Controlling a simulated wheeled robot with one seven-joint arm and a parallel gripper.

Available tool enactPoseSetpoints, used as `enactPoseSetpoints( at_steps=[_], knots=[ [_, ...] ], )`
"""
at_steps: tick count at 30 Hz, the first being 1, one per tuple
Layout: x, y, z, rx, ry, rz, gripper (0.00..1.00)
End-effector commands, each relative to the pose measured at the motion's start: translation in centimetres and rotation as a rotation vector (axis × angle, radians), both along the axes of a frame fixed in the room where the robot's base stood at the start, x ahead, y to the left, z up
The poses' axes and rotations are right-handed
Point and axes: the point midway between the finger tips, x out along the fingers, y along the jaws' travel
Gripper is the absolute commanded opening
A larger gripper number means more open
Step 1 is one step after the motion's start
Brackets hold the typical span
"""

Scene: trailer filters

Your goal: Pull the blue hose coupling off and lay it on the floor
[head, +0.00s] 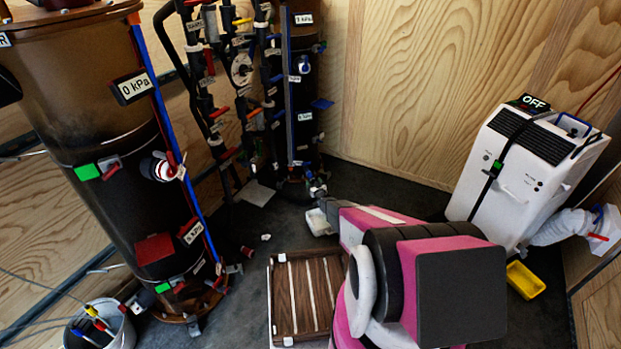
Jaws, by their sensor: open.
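A blue and white coupling (304,64) sits high on the side of the tall dark filter column (304,110) at the back. It looks attached there. My gripper (318,194) is at the end of my pink and black arm, low in front of that column's foot. It is well below the blue coupling and apart from it. It is small in the picture and open, with nothing seen in it. The dark floor (240,290) shows around the filters.
A large brown filter tank (110,110) with a red-ringed white coupling (160,168) stands left. Black pipework with several coloured valves (240,70) is left of the back column. A slatted wooden crate (280,330), white machine (520,170) and yellow tray (525,279) stand on the floor.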

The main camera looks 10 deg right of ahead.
Motion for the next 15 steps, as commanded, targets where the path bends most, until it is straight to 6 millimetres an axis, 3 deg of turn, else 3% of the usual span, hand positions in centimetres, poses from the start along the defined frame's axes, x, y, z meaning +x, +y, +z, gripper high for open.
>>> enactPoseSetpoints(
  at_steps=[9, 15],
  knots=[
    [4.3, 0.8, -0.1, 0.0, -0.002, 0.0, 0.7],
    [5.9, 1.2, -0.1, 0.0, 0.0, 0.0, 0.7]
  ],
)
